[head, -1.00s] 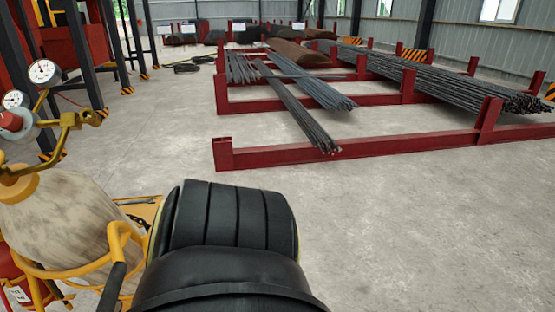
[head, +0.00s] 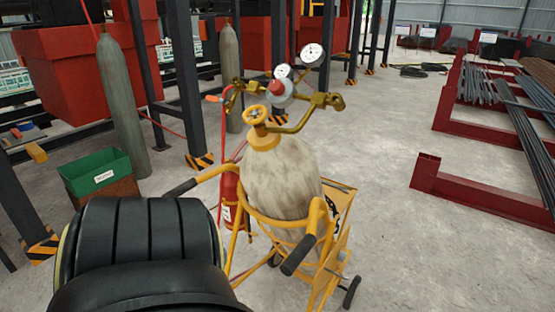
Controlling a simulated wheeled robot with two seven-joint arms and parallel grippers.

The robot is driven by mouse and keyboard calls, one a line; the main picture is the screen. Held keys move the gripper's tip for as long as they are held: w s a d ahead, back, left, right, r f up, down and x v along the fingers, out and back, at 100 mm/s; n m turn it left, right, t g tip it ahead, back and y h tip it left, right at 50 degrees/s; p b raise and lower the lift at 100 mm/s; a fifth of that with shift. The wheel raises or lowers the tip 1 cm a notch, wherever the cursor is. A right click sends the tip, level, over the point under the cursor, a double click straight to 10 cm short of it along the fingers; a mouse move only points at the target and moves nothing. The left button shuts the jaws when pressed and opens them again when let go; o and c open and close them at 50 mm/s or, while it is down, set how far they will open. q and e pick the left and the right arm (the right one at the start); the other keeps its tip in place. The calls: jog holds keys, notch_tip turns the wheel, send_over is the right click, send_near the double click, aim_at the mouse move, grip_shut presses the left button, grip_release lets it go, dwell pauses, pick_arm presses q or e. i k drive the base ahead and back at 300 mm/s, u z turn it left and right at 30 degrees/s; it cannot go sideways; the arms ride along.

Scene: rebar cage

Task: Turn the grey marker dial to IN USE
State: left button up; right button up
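I cannot make out the grey marker dial or any IN USE lettering in the head view. A worn, pale gas cylinder (head: 285,180) stands in a yellow hand cart (head: 318,228) at the middle of the view. A yellow handwheel (head: 256,115) sits on its top. Neither of my grippers is in view.
A red extinguisher (head: 229,192) is beside the cart. A green bin (head: 95,173) and grey cylinders (head: 122,105) stand at the left, among dark posts. A red rack beam (head: 480,198) lies at the right. Concrete floor is clear between cart and beam.

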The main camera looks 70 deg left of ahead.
aim_at(342, 257)
jog(key=u, duration=1.55)
jog(key=i, duration=0.5)
jog(key=u, duration=0.45)
jog(key=k, duration=1.15)
jog(key=z, duration=0.6)
jog(key=i, duration=1.05)
jog(key=u, duration=0.55)
jog(key=i, duration=0.6)
jog(key=u, duration=0.7)
